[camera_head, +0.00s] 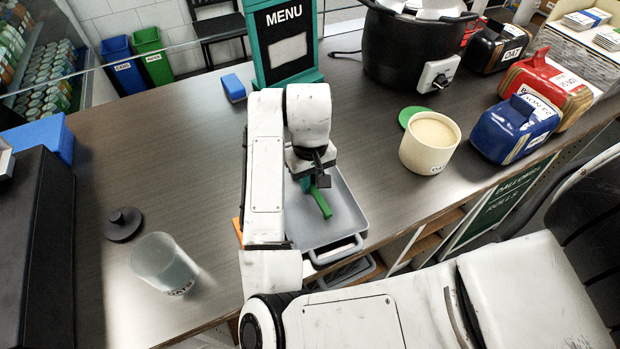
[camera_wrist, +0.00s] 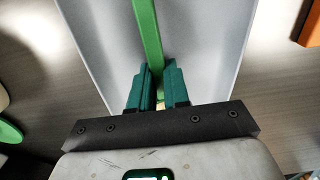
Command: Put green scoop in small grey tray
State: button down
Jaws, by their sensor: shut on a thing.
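The green scoop (camera_head: 321,203) shows in the head view as a green bar below my gripper (camera_head: 314,178). In the wrist view the scoop (camera_wrist: 147,40) runs up between the two teal fingers of my gripper (camera_wrist: 158,88), which are shut on it. The small grey tray (camera_head: 345,222) lies on the counter under the gripper, and its pale floor (camera_wrist: 205,50) fills the middle of the wrist view. The scoop is over the tray; I cannot tell whether it touches the floor. My arm hides the tray's left part and the scoop's upper end.
A cream tub (camera_head: 425,152) with a green lid (camera_head: 410,115) behind it stands right of the tray. A clear container (camera_head: 163,265) and dark lid (camera_head: 123,224) are at left. A menu stand (camera_head: 284,50) and black pot (camera_head: 410,50) stand behind. Open counter lies left of my arm.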

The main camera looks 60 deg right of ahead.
jog(key=shift+f, duration=0.2)
jog(key=c, duration=1)
grip_release()
notch_tip(320, 180, up, 11)
jog(key=shift+f+p, duration=0.1)
jog(key=shift+p, duration=0.85)
jog(key=shift+a, duration=0.1)
